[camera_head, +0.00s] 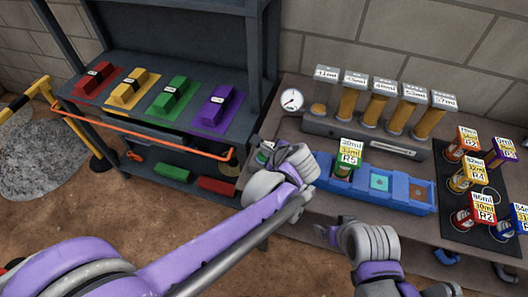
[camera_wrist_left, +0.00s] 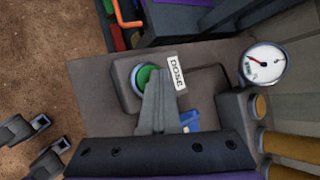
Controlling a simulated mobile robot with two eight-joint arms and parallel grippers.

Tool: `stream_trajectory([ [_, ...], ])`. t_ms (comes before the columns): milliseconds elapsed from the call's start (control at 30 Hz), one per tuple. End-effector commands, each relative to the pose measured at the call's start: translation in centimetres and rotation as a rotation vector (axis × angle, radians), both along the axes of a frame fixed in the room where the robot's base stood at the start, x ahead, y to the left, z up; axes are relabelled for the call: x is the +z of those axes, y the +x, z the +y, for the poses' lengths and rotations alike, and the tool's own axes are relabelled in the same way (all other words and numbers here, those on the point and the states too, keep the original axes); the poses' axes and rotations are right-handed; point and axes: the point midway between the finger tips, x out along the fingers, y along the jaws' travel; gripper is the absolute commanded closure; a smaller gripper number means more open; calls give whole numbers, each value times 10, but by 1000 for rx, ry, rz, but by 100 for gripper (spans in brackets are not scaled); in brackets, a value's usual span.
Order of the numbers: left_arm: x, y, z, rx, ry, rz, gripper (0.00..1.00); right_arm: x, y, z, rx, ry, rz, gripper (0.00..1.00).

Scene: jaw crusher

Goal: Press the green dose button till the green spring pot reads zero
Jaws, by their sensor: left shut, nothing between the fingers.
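The green dose button (camera_wrist_left: 147,77) sits on a grey housing beside a white DOSE label (camera_wrist_left: 177,73) in the left wrist view. My left gripper (camera_wrist_left: 158,75) is shut and empty, its fingertips over the button's edge; I cannot tell whether they touch it. In the head view my left gripper (camera_head: 268,156) covers most of the button. The green pot (camera_head: 343,171), with a tag (camera_head: 349,152) that seems to read 30ml, 33ml and R5, stands in the left slot of the blue tray (camera_head: 403,190). My right gripper (camera_head: 338,232) is low at the bench's front; its opening is unclear.
A round dial (camera_head: 291,100) stands behind the button, left of several labelled tubes (camera_head: 382,103). More tagged pots, including a yellow one (camera_head: 461,181), stand on a dark mat (camera_head: 457,226) at right. A shelf (camera_head: 155,105) with coloured blocks and an orange rail (camera_head: 150,134) is at left.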

Motion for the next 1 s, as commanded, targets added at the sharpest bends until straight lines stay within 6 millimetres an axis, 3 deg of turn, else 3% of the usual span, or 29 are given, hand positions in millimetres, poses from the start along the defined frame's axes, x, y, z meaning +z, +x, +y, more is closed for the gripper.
stream_trajectory([
  [1000,-11,-1,0,2,-4,4,100,-9,-2,0,0,0,5,5],
])
